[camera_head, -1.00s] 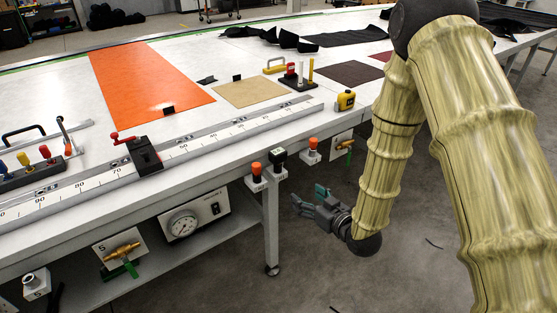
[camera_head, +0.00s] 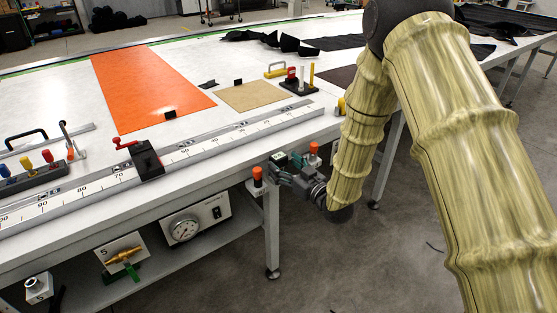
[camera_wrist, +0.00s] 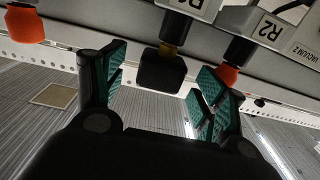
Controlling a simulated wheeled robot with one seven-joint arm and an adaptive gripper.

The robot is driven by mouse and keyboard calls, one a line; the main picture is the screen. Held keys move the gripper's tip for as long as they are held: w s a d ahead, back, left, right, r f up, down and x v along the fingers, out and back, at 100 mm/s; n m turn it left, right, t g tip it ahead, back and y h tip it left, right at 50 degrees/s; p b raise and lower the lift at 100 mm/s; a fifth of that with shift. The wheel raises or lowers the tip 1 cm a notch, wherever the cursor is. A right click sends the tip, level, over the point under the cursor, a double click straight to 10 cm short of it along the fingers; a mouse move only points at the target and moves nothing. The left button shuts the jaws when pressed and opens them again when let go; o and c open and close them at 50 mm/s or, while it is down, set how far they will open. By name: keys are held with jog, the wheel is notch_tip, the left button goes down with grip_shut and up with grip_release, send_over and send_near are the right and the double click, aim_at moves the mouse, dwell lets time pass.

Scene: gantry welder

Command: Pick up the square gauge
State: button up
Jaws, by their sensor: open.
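A black, square-faced block on a short brass-coloured stem (camera_wrist: 161,70) shows in the wrist view. I take it to be the square gauge, though no label confirms this. It hangs in the gap between my gripper's two teal-padded fingers (camera_wrist: 160,85), with visible space on both sides. My gripper is open and empty. In the head view, my gripper (camera_head: 286,166) is at the table's front edge, between two orange knobs, and largely hides the block there.
Orange knobs (camera_head: 257,175) and (camera_head: 313,148) flank my gripper closely. A ruler rail (camera_head: 120,178) runs along the table edge. A vacuum unit with a round dial (camera_head: 184,229) sits on the lower shelf. Open floor lies to the right.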

aim_at(283, 163)
jog(key=shift+x, duration=1.65)
jog(key=c, duration=1.1)
